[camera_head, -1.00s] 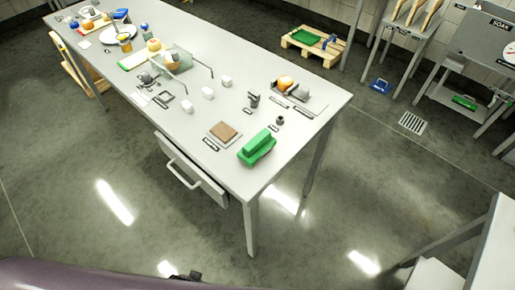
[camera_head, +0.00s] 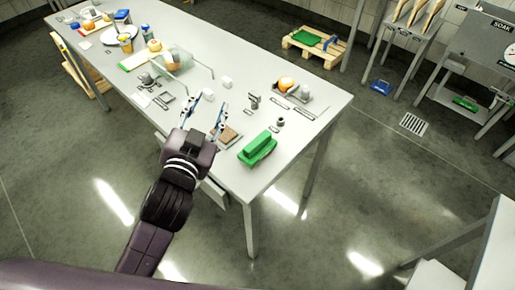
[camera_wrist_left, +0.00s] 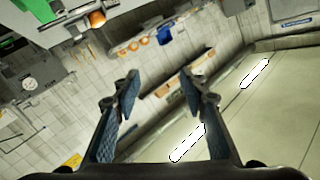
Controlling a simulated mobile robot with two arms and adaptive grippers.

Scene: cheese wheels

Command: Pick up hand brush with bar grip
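The green hand brush with a bar grip (camera_head: 257,148) lies near the front right corner of the long grey table (camera_head: 240,182). My left gripper (camera_head: 209,108) is over the table's front edge, to the left of the brush and apart from it. Its two fingers are spread, with nothing between them; they also show apart in the left wrist view (camera_wrist_left: 160,88). A green shape at the upper left of the wrist view (camera_wrist_left: 35,10) may be the brush. My right gripper is in neither view.
A brown block on a small board (camera_head: 228,137) lies between my left gripper and the brush. White cubes (camera_head: 226,82), a small dark item (camera_head: 280,122) and a tray with an orange item (camera_head: 287,84) lie farther back. A drawer under the front edge is partly hidden by my arm.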

